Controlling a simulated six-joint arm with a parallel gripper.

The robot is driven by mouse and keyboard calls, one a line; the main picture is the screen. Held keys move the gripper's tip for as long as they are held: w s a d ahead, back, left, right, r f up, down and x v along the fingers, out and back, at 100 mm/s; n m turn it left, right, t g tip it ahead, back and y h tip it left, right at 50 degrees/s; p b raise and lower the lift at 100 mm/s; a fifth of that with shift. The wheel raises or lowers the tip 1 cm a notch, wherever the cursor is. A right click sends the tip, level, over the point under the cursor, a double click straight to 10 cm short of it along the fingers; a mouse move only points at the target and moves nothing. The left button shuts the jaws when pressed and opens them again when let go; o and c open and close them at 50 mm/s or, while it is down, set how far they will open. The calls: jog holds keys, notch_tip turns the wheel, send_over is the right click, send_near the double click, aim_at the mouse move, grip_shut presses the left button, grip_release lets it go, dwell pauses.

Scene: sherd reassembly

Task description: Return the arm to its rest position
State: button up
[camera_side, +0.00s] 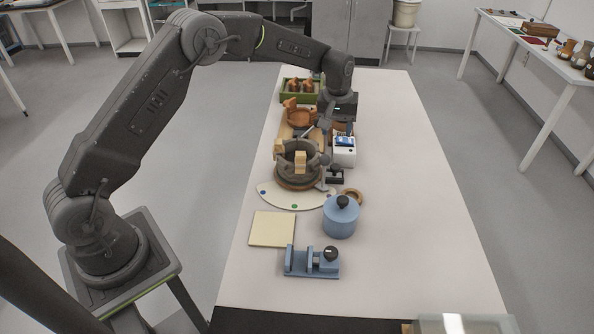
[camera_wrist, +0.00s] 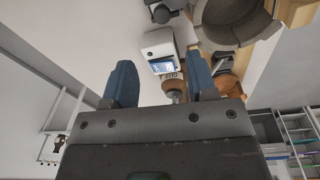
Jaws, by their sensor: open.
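My gripper (camera_wrist: 162,85) is open in the wrist view, its two blue fingers well apart with nothing held between them. In the side view the wrist hangs above the far half of the table, and its fingertips (camera_side: 345,128) are partly hidden near a white device. A dark grey bowl (camera_side: 297,170) with light blocks on its rim stands near the middle of the table; part of it shows at the top right of the wrist view (camera_wrist: 235,22). Terracotta sherds (camera_side: 299,117) lie behind the bowl.
The white device (camera_side: 344,152) with a blue screen stands close to my gripper. A green tray (camera_side: 290,97) of brown pieces is at the far end. A blue jar (camera_side: 341,218), a cream pad (camera_side: 272,229) and a blue clamp (camera_side: 300,262) lie nearer. The table's right side is clear.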

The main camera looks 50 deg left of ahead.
jog(key=s+d+r+m+t, duration=0.2)
jog(key=s+r+m, duration=0.2)
jog(key=s+r, duration=1.3)
jog(key=s+d+m+t, duration=0.1)
jog(key=s+m+t, duration=0.1)
jog(key=s, duration=1.7)
jog(key=shift+s+d+r+m+t, duration=0.3)
jog(key=shift+s+d+m, duration=0.1)
jog(key=shift+m, duration=0.4)
